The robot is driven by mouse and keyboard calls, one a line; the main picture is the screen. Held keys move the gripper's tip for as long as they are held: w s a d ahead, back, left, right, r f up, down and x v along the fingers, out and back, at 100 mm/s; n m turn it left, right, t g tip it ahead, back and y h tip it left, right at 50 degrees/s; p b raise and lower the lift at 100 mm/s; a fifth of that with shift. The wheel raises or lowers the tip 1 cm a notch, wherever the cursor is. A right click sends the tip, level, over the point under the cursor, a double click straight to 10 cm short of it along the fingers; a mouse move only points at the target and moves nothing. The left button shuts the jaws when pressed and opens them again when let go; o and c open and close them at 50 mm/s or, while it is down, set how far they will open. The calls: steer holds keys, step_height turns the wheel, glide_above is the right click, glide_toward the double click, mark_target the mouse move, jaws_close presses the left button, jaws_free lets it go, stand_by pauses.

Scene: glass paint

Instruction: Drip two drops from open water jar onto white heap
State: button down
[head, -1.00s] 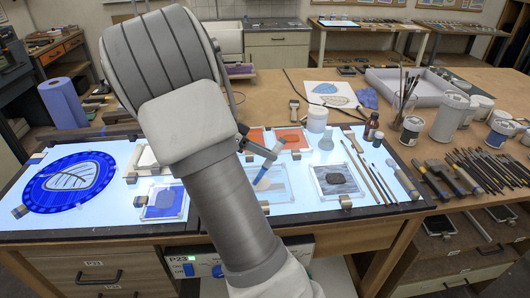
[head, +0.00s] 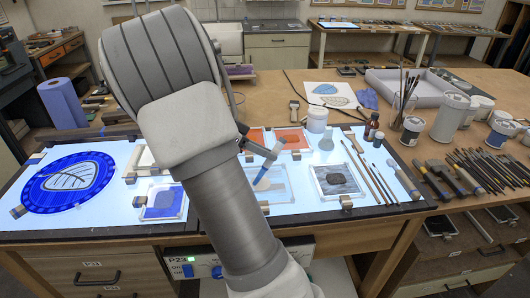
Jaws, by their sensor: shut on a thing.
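My gripper (head: 259,149) shows only in part behind my arm, over the middle of the light table. It is shut on a slim tool with a blue part (head: 262,176), held tilted with its lower end down over a pale glass tile (head: 277,190). The gap between tool and tile cannot be told. A white heap cannot be made out clearly; my arm hides part of the tile. A small clear glass vessel (head: 326,143) stands behind, near a white jar (head: 317,120). I cannot tell which is the open water jar.
A tile with a dark grey patch (head: 339,180) lies right of the tool, and orange tiles (head: 291,138) lie behind. Brushes (head: 375,172) and a brown bottle (head: 371,126) are at the right. A blue disc (head: 69,180) lies left. My arm blocks the centre.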

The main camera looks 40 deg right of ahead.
steer(key=shift+f, duration=0.1)
steer(key=shift+r+p, duration=0.45)
steer(key=shift+r, duration=0.7)
steer(key=shift+r+p, duration=0.75)
steer(key=shift+r, duration=1.25)
